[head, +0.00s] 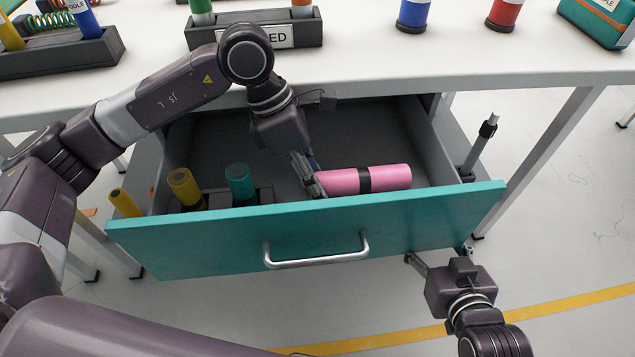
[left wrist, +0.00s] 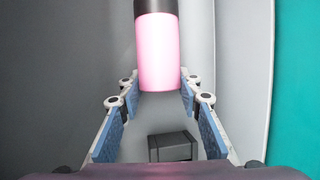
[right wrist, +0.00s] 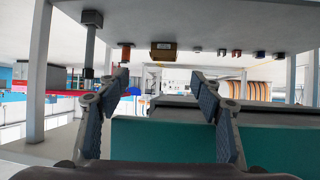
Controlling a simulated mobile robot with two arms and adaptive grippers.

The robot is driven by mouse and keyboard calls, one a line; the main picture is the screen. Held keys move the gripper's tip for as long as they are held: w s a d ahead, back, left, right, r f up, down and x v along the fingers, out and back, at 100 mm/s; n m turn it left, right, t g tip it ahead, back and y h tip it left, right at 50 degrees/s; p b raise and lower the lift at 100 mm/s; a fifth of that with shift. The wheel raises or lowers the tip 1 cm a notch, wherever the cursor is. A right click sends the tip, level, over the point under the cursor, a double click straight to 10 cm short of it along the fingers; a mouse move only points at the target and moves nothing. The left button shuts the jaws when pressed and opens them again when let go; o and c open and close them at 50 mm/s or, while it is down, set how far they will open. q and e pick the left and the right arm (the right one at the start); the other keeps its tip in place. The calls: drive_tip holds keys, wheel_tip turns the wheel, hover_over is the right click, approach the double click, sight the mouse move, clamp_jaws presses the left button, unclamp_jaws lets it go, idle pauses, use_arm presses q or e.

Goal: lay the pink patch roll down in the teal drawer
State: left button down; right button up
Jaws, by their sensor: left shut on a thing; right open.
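The pink patch roll (head: 390,178), with a dark band around its middle, is level inside the open teal drawer (head: 420,228), right of its centre. My left gripper (head: 314,184) reaches down into the drawer and is shut on the roll's left end. The left wrist view shows the roll (left wrist: 158,60) between the two blue-padded fingers. I cannot tell whether the roll touches the drawer floor. My right gripper (head: 438,256) is open and empty, outside and below the drawer front's right side; the right wrist view shows the teal drawer front (right wrist: 220,145) close by.
A dark holder (head: 264,194) with a teal roll (head: 240,182) stands in the drawer's left part, beside a yellow roll (head: 186,188). The white tabletop (head: 350,60) overhangs the drawer's back. Bare drawer floor shows behind the pink roll. A metal handle (head: 318,258) sticks out in front.

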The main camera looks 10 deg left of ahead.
use_arm(q)
drive_tip(key=shift+f, duration=0.2)
idle(0.6)
drive_tip(key=c, duration=1.3)
unclamp_jaws()
